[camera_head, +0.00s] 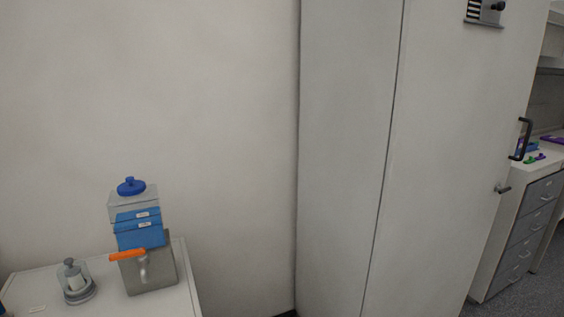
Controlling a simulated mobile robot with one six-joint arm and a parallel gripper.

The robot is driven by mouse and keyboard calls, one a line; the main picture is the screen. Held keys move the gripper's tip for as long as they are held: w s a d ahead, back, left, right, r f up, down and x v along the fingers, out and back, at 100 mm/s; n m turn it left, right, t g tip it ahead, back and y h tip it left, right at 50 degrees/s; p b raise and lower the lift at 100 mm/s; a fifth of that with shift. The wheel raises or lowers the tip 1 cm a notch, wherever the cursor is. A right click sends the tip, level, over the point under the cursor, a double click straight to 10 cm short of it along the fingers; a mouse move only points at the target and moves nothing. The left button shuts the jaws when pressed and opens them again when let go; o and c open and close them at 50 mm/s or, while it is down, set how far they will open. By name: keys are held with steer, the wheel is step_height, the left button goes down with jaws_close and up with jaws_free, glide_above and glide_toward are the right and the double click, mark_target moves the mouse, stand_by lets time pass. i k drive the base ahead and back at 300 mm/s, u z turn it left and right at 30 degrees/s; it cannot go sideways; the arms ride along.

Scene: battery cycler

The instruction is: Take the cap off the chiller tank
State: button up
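The chiller tank (122,206) is a clear box with blue below its top. It stands on top of a grey unit at the lower left. A round blue cap (131,187) with a small knob sits on top of the tank. My gripper is not in view.
The grey unit (166,272) has an orange-handled valve (127,255) on its front. A clear jar with a grey stopper (76,279) stands left of it on the white table (185,290). A tall grey cabinet (440,150) fills the middle right. Drawers (530,225) stand at the far right.

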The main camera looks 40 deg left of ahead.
mark_target(132, 188)
steer(key=i, duration=1.4)
steer(key=u, duration=3.3)
steer(key=i, duration=1)
steer(key=z, duration=0.1)
